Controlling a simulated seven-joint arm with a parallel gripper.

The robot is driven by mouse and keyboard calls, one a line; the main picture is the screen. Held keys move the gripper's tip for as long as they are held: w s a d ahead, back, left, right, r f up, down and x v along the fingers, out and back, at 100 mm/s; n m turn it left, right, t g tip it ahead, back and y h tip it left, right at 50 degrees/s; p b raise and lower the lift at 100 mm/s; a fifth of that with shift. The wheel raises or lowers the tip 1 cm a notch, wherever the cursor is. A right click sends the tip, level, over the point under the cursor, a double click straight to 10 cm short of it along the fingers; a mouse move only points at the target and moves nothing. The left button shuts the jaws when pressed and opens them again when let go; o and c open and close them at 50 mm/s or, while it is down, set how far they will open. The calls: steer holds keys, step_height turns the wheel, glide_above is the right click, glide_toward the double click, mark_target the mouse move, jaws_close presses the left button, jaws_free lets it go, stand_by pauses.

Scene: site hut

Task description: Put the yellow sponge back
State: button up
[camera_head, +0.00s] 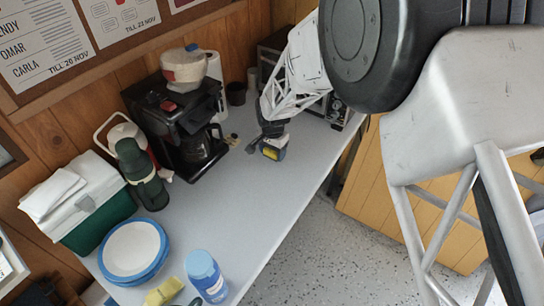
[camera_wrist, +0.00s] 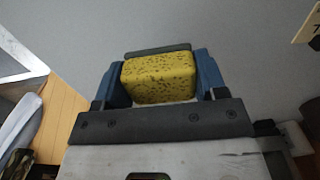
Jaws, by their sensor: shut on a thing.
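A yellow, dark-speckled sponge (camera_wrist: 158,80) fills the space between the blue fingers of my gripper (camera_wrist: 161,76) in the wrist view. My gripper is shut on it from both sides. In the head view my gripper (camera_head: 268,143) is over the back part of the grey counter, right of the coffee maker. There the sponge (camera_head: 271,153) shows only as a small yellow patch between the fingers. I cannot tell whether it touches the counter or hangs just above it.
The coffee maker (camera_head: 181,122) stands left of my gripper, with a dark cup (camera_head: 235,93) behind. A green flask (camera_head: 140,172), a cooler (camera_head: 84,204), blue-rimmed plates (camera_head: 133,250), a blue bottle (camera_head: 206,276) and a yellow item (camera_head: 164,291) stand nearer. The middle counter (camera_head: 240,200) is clear.

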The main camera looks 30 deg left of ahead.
mark_target(272, 156)
stand_by(0.3)
steer(key=shift+w+a+f, duration=0.2)
steer(key=shift+w+a, duration=0.1)
steer(key=shift+f, duration=1.55)
steer(key=shift+f, duration=0.15)
steer(key=o, duration=0.9)
step_height(272, 156, up, 12)
steer(key=shift+r, duration=0.1)
